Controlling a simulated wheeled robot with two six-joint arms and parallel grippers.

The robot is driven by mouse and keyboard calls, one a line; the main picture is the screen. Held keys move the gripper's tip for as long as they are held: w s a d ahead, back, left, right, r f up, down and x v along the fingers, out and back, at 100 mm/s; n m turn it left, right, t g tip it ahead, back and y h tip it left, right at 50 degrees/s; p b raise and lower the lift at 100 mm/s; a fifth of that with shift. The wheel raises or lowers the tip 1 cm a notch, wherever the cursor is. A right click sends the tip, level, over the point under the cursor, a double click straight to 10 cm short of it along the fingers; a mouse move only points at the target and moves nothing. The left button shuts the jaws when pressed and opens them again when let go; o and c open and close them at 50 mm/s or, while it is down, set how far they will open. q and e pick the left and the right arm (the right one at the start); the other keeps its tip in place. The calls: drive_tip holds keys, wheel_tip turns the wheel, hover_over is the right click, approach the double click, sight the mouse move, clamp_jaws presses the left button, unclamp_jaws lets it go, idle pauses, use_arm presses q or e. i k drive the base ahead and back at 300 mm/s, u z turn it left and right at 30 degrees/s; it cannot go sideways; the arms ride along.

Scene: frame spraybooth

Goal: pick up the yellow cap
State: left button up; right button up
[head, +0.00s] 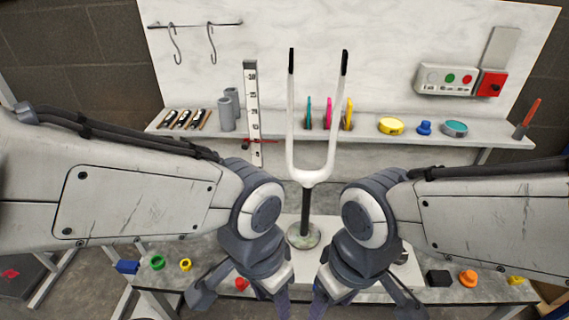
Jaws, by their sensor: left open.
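Two small yellow pieces lie on the bench. One yellow piece (185,265) is ring-like, at the left, beside a green ring. I cannot tell for certain which is the cap. My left gripper (243,299) is at the bottom of the head view with its fingers spread, right of the left yellow piece and apart from it. A red piece (241,284) shows between its fingers, not held. My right gripper (364,302) also has its fingers spread, well left of the right yellow piece.
A white two-pronged fork (315,176) stands upright on a round base between my arms. Blue (127,267), green (157,262), black (438,278) and orange (468,278) pieces lie on the bench. A shelf (290,134) behind holds a yellow tape roll (390,126) and tools.

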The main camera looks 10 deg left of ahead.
sight(514, 280)
drive_tip(key=z, duration=2.15)
drive_tip(key=i, duration=1.5)
drive_tip(key=u, duration=0.65)
drive_tip(key=i, duration=0.3)
drive_tip(key=u, duration=0.4)
